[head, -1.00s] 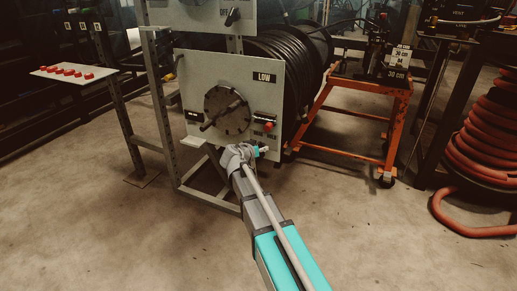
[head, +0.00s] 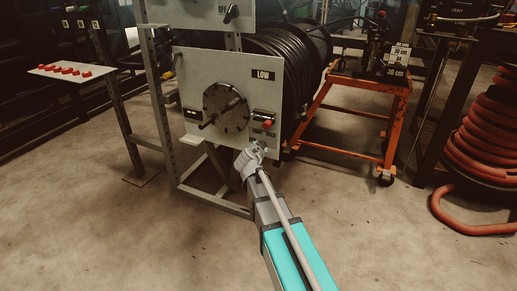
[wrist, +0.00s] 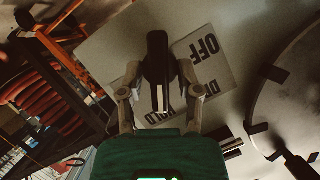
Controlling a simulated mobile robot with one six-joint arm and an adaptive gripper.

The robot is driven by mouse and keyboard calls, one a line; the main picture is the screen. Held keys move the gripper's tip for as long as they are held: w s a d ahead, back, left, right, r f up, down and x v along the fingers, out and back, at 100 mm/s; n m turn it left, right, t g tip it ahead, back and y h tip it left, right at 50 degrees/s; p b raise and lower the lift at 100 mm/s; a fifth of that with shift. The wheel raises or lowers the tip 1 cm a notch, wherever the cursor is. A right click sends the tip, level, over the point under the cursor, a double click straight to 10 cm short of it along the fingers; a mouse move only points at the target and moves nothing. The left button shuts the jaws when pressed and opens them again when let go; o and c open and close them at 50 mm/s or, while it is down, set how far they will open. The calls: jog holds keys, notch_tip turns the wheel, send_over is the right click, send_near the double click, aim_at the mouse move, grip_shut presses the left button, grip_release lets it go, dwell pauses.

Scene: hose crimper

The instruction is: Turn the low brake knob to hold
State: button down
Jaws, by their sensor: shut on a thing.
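The low panel (head: 205,75), marked LOW, faces me in the head view. My gripper (head: 257,148) is at its lower right edge, below the red-tipped part. In the wrist view the black brake knob (wrist: 157,58) stands between the fingers of my gripper (wrist: 157,92), which is shut on it. A white line on the knob points toward the bottom of the picture. The knob is hidden by my gripper in the head view.
A round dark hub (head: 226,107) with a crank handle sits on the panel, left of my gripper. A red-tipped part (head: 267,123) is just above my gripper. An orange cart (head: 350,150) stands to the right. The floor in front is clear.

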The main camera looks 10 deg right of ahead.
jog(key=shift+w+a, duration=0.1)
jog(key=shift+w, duration=0.05)
dwell(0.3)
jog(key=c, duration=0.6)
grip_release()
jog(key=shift+s+p, duration=0.25)
jog(key=shift+p, duration=0.05)
